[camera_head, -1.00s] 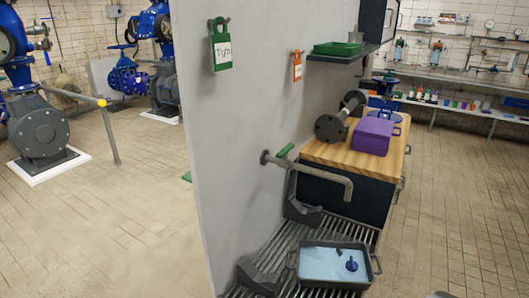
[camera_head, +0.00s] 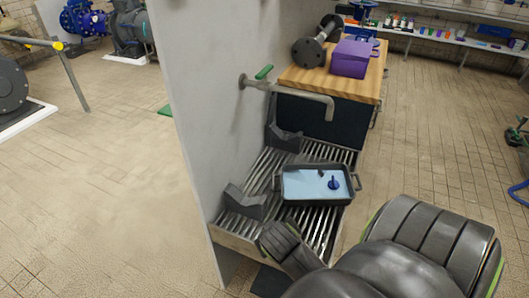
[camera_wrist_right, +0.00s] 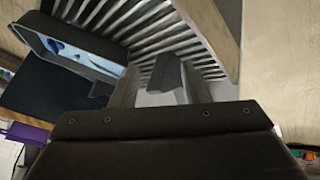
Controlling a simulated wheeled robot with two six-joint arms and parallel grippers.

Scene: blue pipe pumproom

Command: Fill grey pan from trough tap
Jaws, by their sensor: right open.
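The grey pan (camera_head: 318,198) sits on the slatted trough (camera_head: 290,214), with a handle at each end. Its inside is pale blue, with a small dark blue knobbed thing in it; I cannot tell whether that blue is water. It also shows in the right wrist view (camera_wrist_right: 122,67). The trough tap (camera_head: 290,89) sticks out from the grey wall panel, with a green lever (camera_head: 264,72) on top. Its spout end is above and behind the pan; no stream shows. My right gripper (camera_wrist_right: 160,112) is open over the trough's near end, apart from the pan. My left gripper is out of view.
Two dark grey cradle brackets (camera_head: 245,203) stand on the trough by the wall panel. A wooden-topped cabinet (camera_head: 300,80) behind holds a purple box (camera_head: 350,60) and a dark flanged pipe piece (camera_head: 313,48).

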